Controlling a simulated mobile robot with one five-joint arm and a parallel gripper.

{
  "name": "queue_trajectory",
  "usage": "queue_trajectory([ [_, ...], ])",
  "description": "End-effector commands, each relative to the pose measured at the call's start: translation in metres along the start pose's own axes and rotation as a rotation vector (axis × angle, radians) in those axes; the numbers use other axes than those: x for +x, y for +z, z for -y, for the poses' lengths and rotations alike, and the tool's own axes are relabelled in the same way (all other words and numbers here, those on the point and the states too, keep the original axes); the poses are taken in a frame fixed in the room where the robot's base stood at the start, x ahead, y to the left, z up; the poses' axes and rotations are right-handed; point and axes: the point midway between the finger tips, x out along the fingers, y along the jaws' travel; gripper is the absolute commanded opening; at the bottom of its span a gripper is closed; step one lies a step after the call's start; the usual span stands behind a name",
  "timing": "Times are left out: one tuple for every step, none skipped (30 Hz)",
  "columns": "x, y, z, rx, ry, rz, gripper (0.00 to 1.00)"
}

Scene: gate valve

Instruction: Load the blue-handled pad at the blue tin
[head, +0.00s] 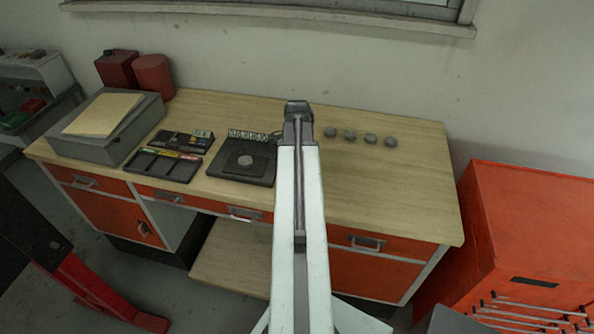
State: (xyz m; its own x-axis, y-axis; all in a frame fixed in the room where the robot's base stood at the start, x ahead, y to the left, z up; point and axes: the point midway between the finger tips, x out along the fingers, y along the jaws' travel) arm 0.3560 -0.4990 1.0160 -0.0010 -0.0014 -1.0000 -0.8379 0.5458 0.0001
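My arm reaches forward over the wooden workbench (400,200), and my gripper (298,108) is at its far end, above the back of the bench. Its fingers are too small and dark to tell open from shut. I cannot clearly make out a blue-handled pad or a blue tin. A dark compartmented tray (160,168) lies left of the arm, with small red, yellow and green marks along its back edge. A second dark tray (172,139) stands behind it with small items. My arm hides part of the bench's middle.
A black block (262,168) with a grey knob (245,161) sits left of my arm. Several grey round pieces (350,134) lie right of my gripper. A grey box (75,145) and red canisters (154,76) stand left.

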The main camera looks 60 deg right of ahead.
Motion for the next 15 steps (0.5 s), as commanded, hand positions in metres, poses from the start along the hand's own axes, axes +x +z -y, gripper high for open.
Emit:
queue_trajectory([
  [0.0005, 0.0001, 0.0001, 0.000, 0.000, 0.000, 0.09],
  [0.0008, 0.0001, 0.0001, 0.000, 0.000, 0.000, 0.09],
  [0.0012, 0.0002, 0.0001, 0.000, 0.000, 0.000, 0.09],
  [0.0017, 0.0002, 0.0001, 0.000, 0.000, 0.000, 0.09],
  [0.0021, 0.0003, 0.0001, -0.001, 0.000, 0.000, 0.09],
  [0.0026, 0.0003, 0.0001, -0.001, 0.000, 0.000, 0.09],
  [0.0030, 0.0003, 0.0001, -0.001, 0.000, 0.000, 0.09],
  [0.0034, 0.0004, 0.0002, -0.001, 0.000, 0.000, 0.09],
  [0.0039, 0.0004, 0.0002, -0.001, 0.000, 0.000, 0.09],
  [0.0042, 0.0005, 0.0002, -0.001, 0.000, 0.000, 0.09],
  [0.0046, 0.0005, 0.0002, -0.001, 0.000, 0.000, 0.09],
  [0.0051, 0.0005, 0.0002, -0.001, 0.000, 0.000, 0.09],
  [0.0054, 0.0006, 0.0002, -0.001, 0.000, 0.000, 0.09],
  [0.0058, 0.0006, 0.0002, -0.001, 0.000, 0.000, 0.09],
  [0.0063, 0.0007, 0.0002, -0.001, 0.000, 0.000, 0.09],
])
